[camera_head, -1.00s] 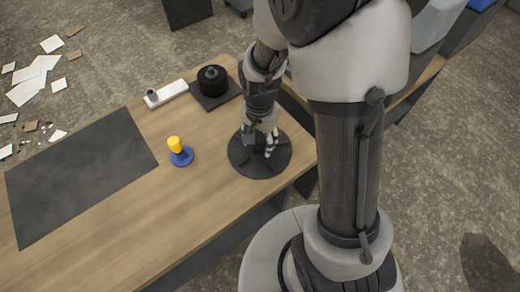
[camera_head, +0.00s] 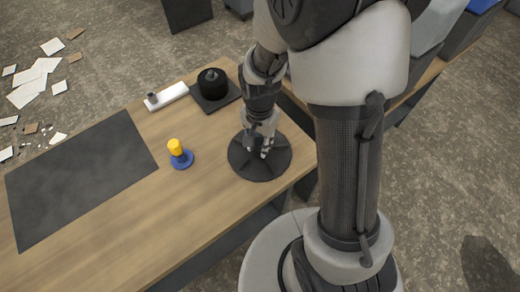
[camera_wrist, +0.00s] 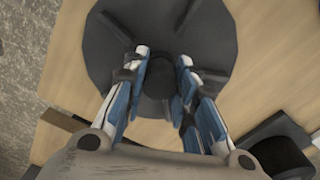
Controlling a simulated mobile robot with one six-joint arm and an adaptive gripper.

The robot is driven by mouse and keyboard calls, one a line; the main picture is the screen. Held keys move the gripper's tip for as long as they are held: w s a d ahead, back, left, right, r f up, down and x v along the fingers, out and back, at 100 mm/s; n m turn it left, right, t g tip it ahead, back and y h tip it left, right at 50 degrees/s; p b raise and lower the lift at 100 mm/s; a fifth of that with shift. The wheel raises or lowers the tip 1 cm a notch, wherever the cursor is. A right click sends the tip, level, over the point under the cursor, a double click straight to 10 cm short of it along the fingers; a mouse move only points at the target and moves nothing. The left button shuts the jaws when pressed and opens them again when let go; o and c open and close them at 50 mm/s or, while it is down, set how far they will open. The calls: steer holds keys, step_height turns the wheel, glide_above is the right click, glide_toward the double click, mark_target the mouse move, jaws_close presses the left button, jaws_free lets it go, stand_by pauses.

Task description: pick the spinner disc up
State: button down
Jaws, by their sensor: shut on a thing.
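The spinner disc (camera_head: 262,168) is a dark round plate with raised ribs, lying on the wooden table near its right edge. In the wrist view the disc (camera_wrist: 205,30) fills the upper middle, with a dark central hub (camera_wrist: 158,78). My gripper (camera_head: 258,148) points down over the middle of the disc. In the wrist view my gripper (camera_wrist: 160,75) has its fingers on either side of the hub and is shut on it. The hub's lower part is partly hidden by the fingers. I cannot tell any gap between disc and table.
A black cylinder on a square base (camera_head: 212,86) and a white bar with a dark knob (camera_head: 168,95) stand behind the disc. A yellow-topped piece on a blue base (camera_head: 178,152) stands to the left. A dark mat (camera_head: 80,175) covers the table's left part. Bare wood lies between.

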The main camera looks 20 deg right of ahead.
mark_target(260, 142)
steer(key=shift+r+p, duration=0.65)
steer(key=shift+r, duration=0.05)
stand_by(0.7)
steer(key=shift+r+p, duration=3.6)
steer(key=shift+r, duration=0.85)
steer(key=w+n+b, duration=0.1)
steer(key=n, duration=0.2)
steer(key=w+f+n, duration=0.1)
steer(key=w+n, duration=0.1)
steer(key=n, duration=0.1)
steer(key=w+n+b, duration=0.1)
steer(key=n, duration=0.3)
steer(key=shift+w+f+b, duration=0.2)
steer(key=shift+w+b, duration=0.05)
steer(key=shift+b, duration=0.1)
